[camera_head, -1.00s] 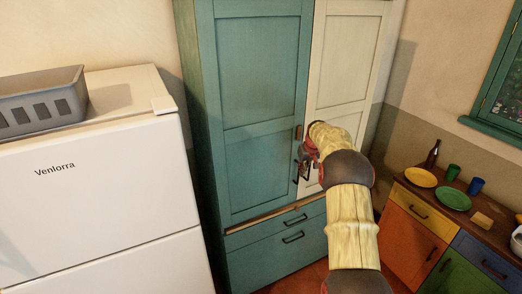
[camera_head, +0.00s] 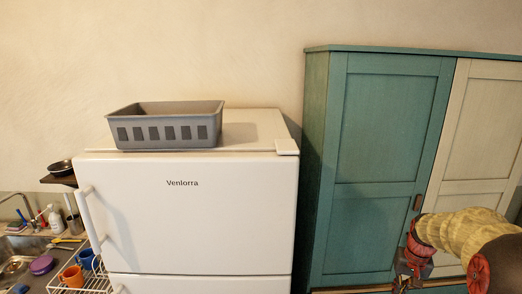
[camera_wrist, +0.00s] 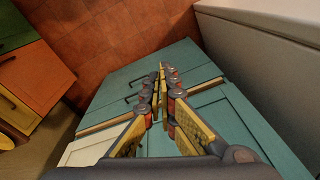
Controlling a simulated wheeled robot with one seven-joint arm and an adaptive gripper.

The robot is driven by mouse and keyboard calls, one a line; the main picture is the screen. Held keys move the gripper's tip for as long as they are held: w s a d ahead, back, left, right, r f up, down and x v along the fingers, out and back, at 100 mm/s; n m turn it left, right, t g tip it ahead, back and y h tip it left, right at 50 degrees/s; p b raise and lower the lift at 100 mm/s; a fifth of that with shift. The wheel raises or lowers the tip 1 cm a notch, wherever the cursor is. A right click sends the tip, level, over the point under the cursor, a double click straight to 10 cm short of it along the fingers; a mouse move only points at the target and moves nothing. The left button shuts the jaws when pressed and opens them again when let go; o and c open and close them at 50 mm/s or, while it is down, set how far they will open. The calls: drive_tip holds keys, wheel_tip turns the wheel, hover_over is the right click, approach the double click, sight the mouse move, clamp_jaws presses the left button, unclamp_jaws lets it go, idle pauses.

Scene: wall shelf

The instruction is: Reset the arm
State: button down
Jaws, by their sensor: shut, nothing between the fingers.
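My gripper (camera_head: 412,270) is at the lower right of the head view, in front of the tall teal and cream cabinet (camera_head: 385,150). My yellow arm reaches in from the right edge. In the wrist view my gripper (camera_wrist: 162,72) is shut with its fingertips together and nothing between them. The teal cabinet front (camera_wrist: 215,110) lies beyond the fingers in that view. I cannot tell the exact gap between the gripper and the cabinet.
A white fridge (camera_head: 200,225) stands left of the cabinet with a grey basket (camera_head: 165,130) on top. A sink (camera_head: 25,250) and a dish rack (camera_head: 85,280) are at the far left. The wrist view shows an orange cabinet (camera_wrist: 30,85) and red-brown floor (camera_wrist: 110,35).

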drive_tip(key=s+a+r+n+t+b, duration=0.1)
drive_tip(key=s+a+n+t+b, duration=0.3)
drive_tip(key=s+a+b, duration=0.8)
drive_tip(key=shift+s+a+r, duration=0.35)
drive_tip(key=shift+s+a, duration=5.7)
drive_tip(key=shift+s, duration=1.7)
